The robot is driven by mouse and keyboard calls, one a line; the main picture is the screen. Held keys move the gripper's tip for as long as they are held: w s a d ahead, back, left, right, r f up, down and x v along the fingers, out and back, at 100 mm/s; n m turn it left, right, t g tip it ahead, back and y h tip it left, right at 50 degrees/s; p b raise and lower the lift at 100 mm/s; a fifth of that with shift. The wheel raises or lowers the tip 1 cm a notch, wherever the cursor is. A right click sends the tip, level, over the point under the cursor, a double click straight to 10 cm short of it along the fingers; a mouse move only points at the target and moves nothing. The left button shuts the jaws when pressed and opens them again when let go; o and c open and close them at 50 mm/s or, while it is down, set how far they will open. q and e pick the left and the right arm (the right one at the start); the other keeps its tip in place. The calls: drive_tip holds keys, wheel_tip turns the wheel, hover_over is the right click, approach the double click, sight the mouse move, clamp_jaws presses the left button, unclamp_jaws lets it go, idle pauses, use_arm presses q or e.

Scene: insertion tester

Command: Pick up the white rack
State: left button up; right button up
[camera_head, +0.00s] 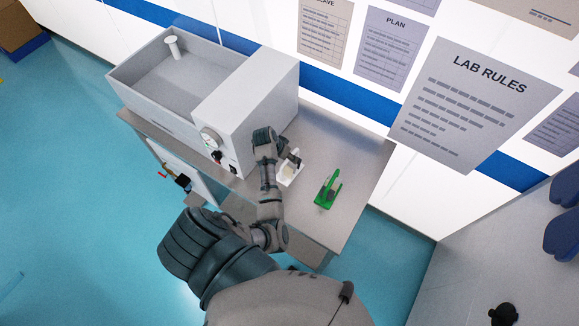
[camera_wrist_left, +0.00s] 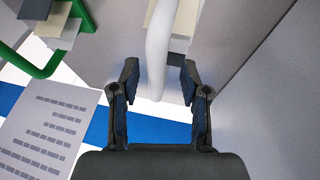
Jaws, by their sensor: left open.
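My left gripper (camera_head: 294,158) is over the rack in the head view. In the left wrist view my left gripper (camera_wrist_left: 160,78) is open, with one finger on each side of the rack's white curved handle (camera_wrist_left: 158,40). The handle lies between the fingers with gaps on both sides, and they do not look closed on it. Much of the rack is hidden by the wrist and fingers. My right gripper is not in view.
A green rack (camera_head: 328,188) stands to the right of the white one and shows at the upper left of the wrist view (camera_wrist_left: 75,45). The grey machine (camera_head: 245,100) with an open basin is close on the left. The bench (camera_head: 350,160) is clear at right.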

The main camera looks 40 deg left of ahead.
use_arm(q)
drive_tip(key=shift+w+d+f, duration=0.15)
drive_tip(key=shift+d+f, duration=0.05)
drive_tip(key=shift+f, duration=0.15)
drive_tip(key=shift+d, duration=0.1)
drive_tip(key=shift+f, duration=0.2)
idle(0.4)
clamp_jaws()
